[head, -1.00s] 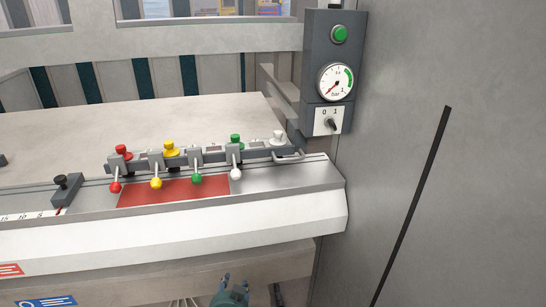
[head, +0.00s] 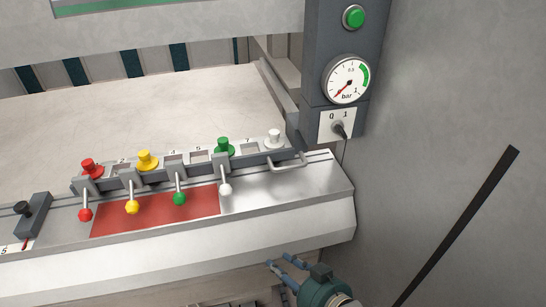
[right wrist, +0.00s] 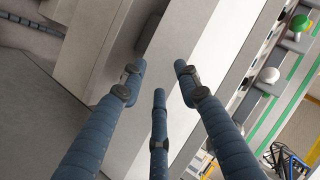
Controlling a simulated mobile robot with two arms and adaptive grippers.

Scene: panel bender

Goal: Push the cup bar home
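The cup bar (head: 256,161) is a dark bar lying across the machine's metal bed. It carries red, yellow, green (head: 223,147) and white cups (head: 274,138) and several levers with coloured ball knobs. A pale loop handle (head: 289,165) is at its right end. My right gripper (head: 280,264) is below and in front of the bed's white front edge, apart from the bar. In the right wrist view its three blue fingers (right wrist: 157,80) are spread with nothing between them. A white knob (right wrist: 269,75) shows right of them. My left gripper is out of view.
A dark control post with a green button (head: 354,17), a pressure gauge (head: 347,80) and a 0/1 switch (head: 340,129) stands right of the bar. A grey wall (head: 440,110) closes the right side. A red plate (head: 155,211) lies in front of the bar.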

